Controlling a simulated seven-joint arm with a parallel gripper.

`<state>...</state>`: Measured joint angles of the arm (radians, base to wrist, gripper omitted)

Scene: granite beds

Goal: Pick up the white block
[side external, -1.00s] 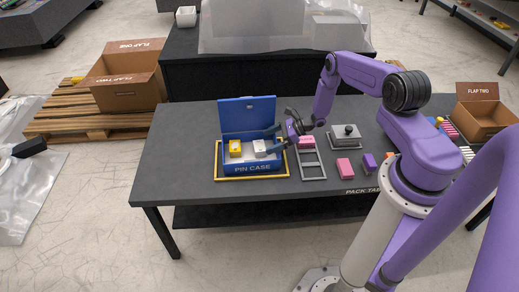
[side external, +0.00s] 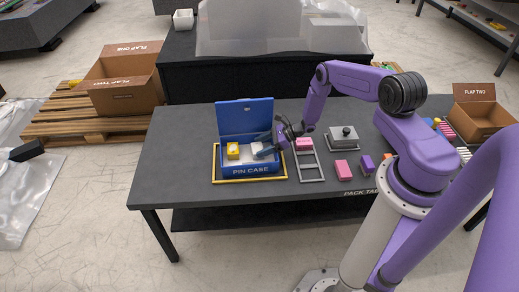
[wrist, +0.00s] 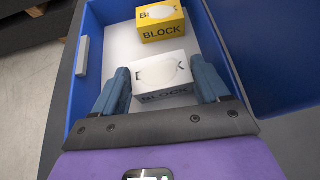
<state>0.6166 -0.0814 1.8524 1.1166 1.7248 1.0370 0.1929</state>
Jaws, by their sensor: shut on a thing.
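The white block (wrist: 160,73) is inside the blue pin case, between the two blue fingers of my gripper (wrist: 162,85). The fingers are on either side of it, and it has dark lettering on its front and top. In the side view the white block (side external: 257,148) is partly covered by my gripper (side external: 266,145), which reaches in from the right. The pin case (side external: 252,170) stands on the table with its lid up at the back. I cannot tell whether the white block touches the case floor.
A yellow block (wrist: 161,20) lies in the case beyond the white one; it also shows in the side view (side external: 233,150). A yellow frame (side external: 216,172) surrounds the case. To its right are a grey rack (side external: 309,165), a pink block (side external: 343,168) and a purple block (side external: 366,163).

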